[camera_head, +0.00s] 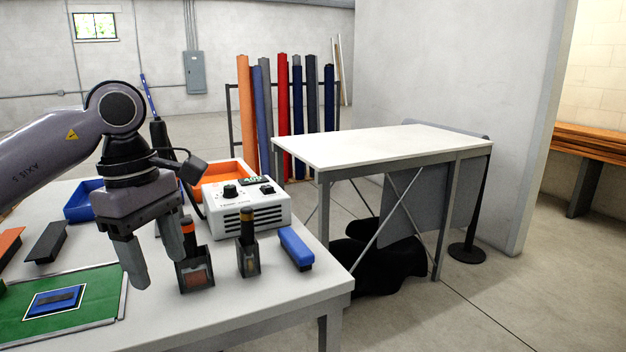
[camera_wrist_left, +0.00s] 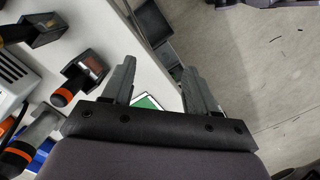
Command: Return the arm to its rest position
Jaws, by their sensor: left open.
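My left arm comes in from the left in the head view, bent at the elbow and reaching over the white worktable (camera_head: 230,325). My left gripper (camera_head: 158,262) points down with its fingers apart and nothing between them. It is above the table, between the green mat (camera_head: 95,292) and the dark holder with an orange-topped tool (camera_head: 194,270). In the left wrist view the open gripper (camera_wrist_left: 158,72) shows both fingers, with a bit of green mat between them. My right gripper is not in view.
A white control box (camera_head: 247,207), a second holder (camera_head: 248,258) and a blue block (camera_head: 296,249) stand to the gripper's right. An orange tray (camera_head: 235,170) is behind. A separate white table (camera_head: 385,145) and several fabric rolls (camera_head: 283,115) stand farther back.

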